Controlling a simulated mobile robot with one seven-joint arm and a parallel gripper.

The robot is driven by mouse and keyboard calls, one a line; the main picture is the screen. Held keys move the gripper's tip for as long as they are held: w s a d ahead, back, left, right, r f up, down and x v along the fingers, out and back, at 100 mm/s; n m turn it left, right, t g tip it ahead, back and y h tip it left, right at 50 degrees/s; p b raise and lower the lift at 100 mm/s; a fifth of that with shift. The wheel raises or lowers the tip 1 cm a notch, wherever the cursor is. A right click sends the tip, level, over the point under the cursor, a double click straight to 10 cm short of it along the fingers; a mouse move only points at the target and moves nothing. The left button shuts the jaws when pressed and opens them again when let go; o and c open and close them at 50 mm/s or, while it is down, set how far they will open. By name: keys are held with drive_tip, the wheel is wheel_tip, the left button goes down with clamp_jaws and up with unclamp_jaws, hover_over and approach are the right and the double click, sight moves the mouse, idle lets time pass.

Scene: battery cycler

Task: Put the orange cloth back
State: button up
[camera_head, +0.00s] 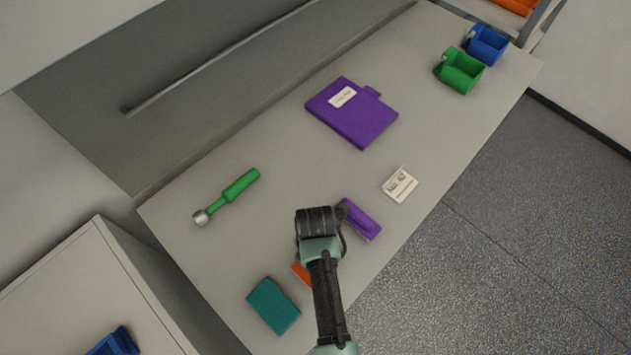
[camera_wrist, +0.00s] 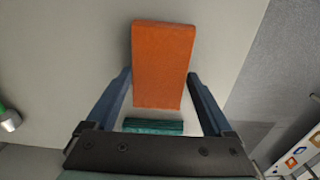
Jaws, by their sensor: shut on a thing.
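The orange cloth (camera_wrist: 163,60) looks like a folded, flat rectangular block in the wrist view. It lies between the two fingers of my gripper (camera_wrist: 159,78), which is shut on it. In the head view only a small orange corner of the cloth (camera_head: 301,274) shows beside my gripper (camera_head: 319,232); my arm hides the rest. I cannot tell whether the cloth rests on the table or is held just above it.
On the grey table (camera_head: 235,285) are a teal block (camera_head: 273,306), purple stapler-like item (camera_head: 360,219), white card (camera_head: 400,184), purple folder (camera_head: 352,112) and green-handled tool (camera_head: 227,197). Green (camera_head: 460,71) and blue (camera_head: 486,44) bins stand at the far end.

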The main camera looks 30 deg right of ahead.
drive_tip(key=shift+f, duration=0.35)
drive_tip(key=shift+f, duration=0.1)
drive_tip(key=o, duration=0.9)
wheel_tip(320, 180, up, 12)
drive_tip(key=shift+r+b, duration=0.15)
drive_tip(key=shift+b, duration=0.25)
